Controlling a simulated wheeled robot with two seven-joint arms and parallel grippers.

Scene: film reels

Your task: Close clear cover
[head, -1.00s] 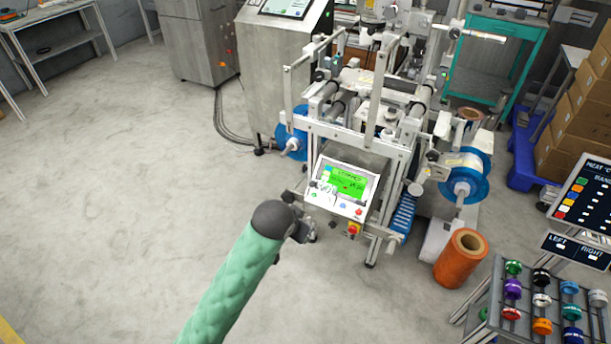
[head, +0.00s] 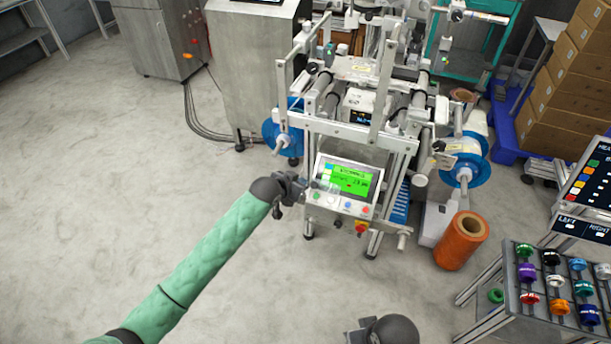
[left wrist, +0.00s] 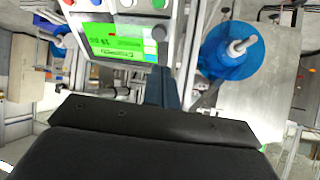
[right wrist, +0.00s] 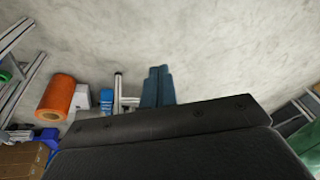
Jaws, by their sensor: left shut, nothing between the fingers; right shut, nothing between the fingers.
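The labelling machine (head: 350,115) stands ahead with a pale raised frame (head: 378,90) on top. I cannot clearly make out a clear pane in this frame. My left gripper (head: 300,188) is at the left edge of the control panel (head: 345,185) in the head view; I cannot tell whether it touches. In the left wrist view its fingers (left wrist: 164,88) are shut and empty, with the green screen (left wrist: 120,42) beyond. My right gripper (head: 354,337) is low at the bottom edge of the head view. In the right wrist view its fingers (right wrist: 158,86) are shut and empty over floor.
Blue reels (head: 282,128) sit on both sides of the machine. An orange roll (head: 461,241) stands on the floor at right. A rack of coloured spools (head: 540,290) is at lower right. The floor at left is clear.

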